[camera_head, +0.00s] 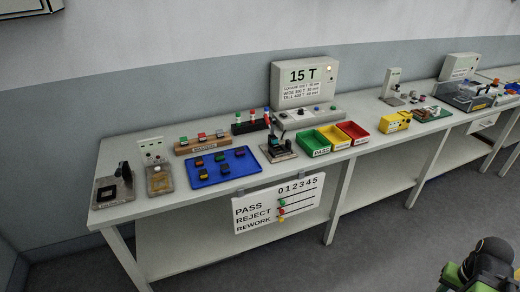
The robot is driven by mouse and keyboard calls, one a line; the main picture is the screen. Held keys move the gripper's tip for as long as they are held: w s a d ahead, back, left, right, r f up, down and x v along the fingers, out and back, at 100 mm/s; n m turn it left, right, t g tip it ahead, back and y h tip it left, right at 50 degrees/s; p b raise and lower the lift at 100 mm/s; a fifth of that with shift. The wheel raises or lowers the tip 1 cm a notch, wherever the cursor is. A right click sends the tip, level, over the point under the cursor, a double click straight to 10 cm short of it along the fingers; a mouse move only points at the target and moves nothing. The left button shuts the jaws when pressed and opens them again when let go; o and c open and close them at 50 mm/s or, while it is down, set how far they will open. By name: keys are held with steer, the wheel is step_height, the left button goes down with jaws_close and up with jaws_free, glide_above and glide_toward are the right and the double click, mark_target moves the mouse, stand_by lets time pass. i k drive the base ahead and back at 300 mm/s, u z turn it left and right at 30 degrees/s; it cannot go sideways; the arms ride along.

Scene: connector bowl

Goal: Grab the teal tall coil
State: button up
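I cannot single out a teal tall coil at this size. Several small dark and orange-brown parts lie in the blue tray (236,178) on the bench, left of centre; their exact colours and shapes are too small to tell. Green and black parts of my own arm show at the bottom right corner, far from the tray. My gripper's fingers are not visible.
The long grey bench (160,206) holds a wooden MASTERS rack (203,149), a black rack (250,127) with colored tops, and a 15 T sign (303,76). Green (314,143), yellow (335,137) and red bins (353,132) stand right of the tray. A tally board (278,204) hangs in front.

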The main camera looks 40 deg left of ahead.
mark_target(274, 141)
steer(key=z, duration=0.15)
steer(key=k, duration=0.15)
steer(key=u, duration=2.7)
steer(key=i, duration=0.9)
steer(key=u, duration=0.2)
steer(key=k, duration=0.8)
steer(key=z, duration=0.2)
steer(key=i, duration=0.55)
steer(key=u, duration=0.1)
